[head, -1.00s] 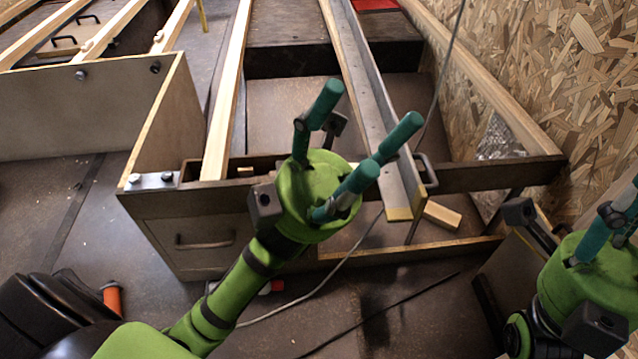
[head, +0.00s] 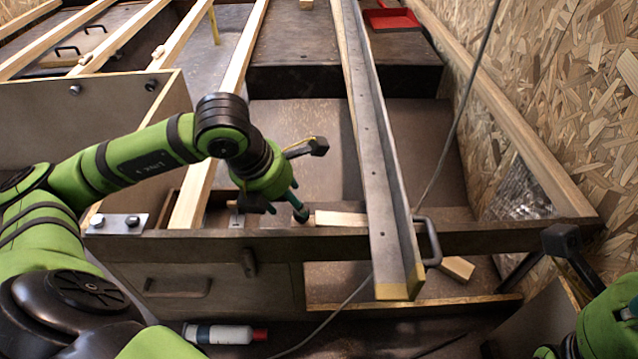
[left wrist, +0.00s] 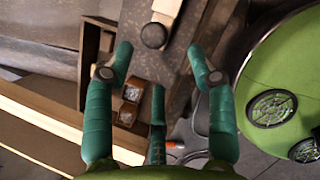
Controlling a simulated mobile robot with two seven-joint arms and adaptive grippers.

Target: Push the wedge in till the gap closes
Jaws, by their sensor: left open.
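A pale wooden piece, seemingly the wedge (head: 341,218), lies at the front beam (head: 330,241), just left of the long metal channel (head: 386,170). My left gripper (head: 300,213) is by its left end; I cannot tell whether they touch. In the left wrist view, my left gripper's teal fingers (left wrist: 160,85) are spread and hold nothing. A pale wooden piece (left wrist: 167,7) with a dark round knob (left wrist: 153,36) shows beyond them. The gap cannot be made out clearly. My right gripper (head: 628,312) is at the lower right, mostly cut off by the frame edge.
A dark handle (head: 432,242) stands beside the channel's front end. A loose wooden block (head: 457,268) lies behind the lower rail. A white can with a red cap (head: 220,334) lies in front. A cable hangs at the right, by the chipboard wall (head: 570,110).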

